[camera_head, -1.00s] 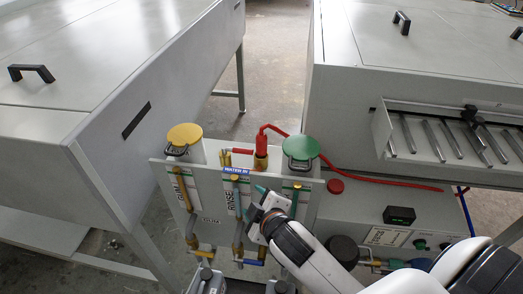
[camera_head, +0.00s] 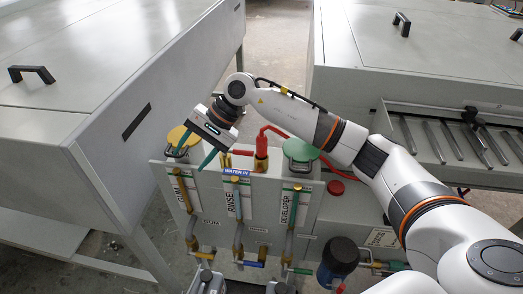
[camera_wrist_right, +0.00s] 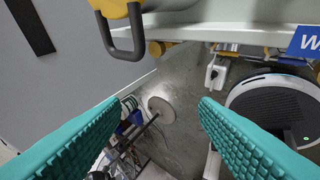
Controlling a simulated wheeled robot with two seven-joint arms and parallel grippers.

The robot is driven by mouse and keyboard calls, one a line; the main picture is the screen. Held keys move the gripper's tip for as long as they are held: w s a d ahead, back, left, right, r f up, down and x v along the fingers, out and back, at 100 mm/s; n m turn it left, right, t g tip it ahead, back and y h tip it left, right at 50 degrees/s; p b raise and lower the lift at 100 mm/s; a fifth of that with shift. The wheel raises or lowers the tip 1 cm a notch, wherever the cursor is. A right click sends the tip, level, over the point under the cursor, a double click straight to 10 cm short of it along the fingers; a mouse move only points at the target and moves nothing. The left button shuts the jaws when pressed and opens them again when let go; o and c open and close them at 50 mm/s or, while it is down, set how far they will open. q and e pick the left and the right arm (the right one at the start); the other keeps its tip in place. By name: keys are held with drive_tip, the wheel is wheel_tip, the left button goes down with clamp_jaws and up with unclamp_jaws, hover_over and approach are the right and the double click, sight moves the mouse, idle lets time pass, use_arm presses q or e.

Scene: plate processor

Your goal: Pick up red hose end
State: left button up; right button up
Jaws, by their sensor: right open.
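The red hose end (camera_head: 261,146) stands upright in a brass fitting (camera_head: 261,163) at the back of the grey panel, between the yellow and green lids. Its red hose (camera_head: 275,128) bends over at the top and runs right, partly hidden behind my right arm. My right gripper (camera_head: 190,160) is open and empty, left of the hose end and by the yellow lid. The hose end does not show in that view. My left gripper is not in view.
The yellow lid (camera_head: 185,133) with a dark handle is close to my right gripper, and the green lid (camera_head: 301,149) is to the right. Pipes with valves (camera_head: 238,240) line the panel front. Large grey machines stand left (camera_head: 90,150) and right (camera_head: 430,70), with floor between them.

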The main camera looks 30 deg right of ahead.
drive_tip(key=w+d+n+h, duration=0.1)
drive_tip(key=w+d+h, duration=0.15)
drive_tip(key=d, duration=0.45)
wheel_tip(320, 180, up, 4)
drive_tip(key=n+h, duration=0.1)
drive_tip(key=h, duration=0.5)
hover_over(262, 145)
drive_tip(key=w, duration=0.2)
drive_tip(key=shift+s+a+g+y, duration=0.15)
drive_tip(key=shift+s+g+y, duration=0.1)
drive_tip(key=shift+g, duration=0.15)
drive_tip(key=f, duration=0.3)
drive_tip(key=d+f, duration=0.1)
drive_tip(key=f, duration=0.1)
drive_tip(key=shift+f+p, duration=0.25)
drive_tip(key=shift+p, duration=0.15)
drive_tip(key=shift+f+p, duration=0.65)
drive_tip(key=shift+f, duration=2.3)
drive_tip(key=c, duration=1.1)
drive_tip(key=shift+r, duration=0.1)
drive_tip(key=shift+c, duration=0.2)
wheel_tip(262, 145, up, 19)
drive_tip(key=p, duration=1)
drive_tip(key=shift+f, duration=0.2)
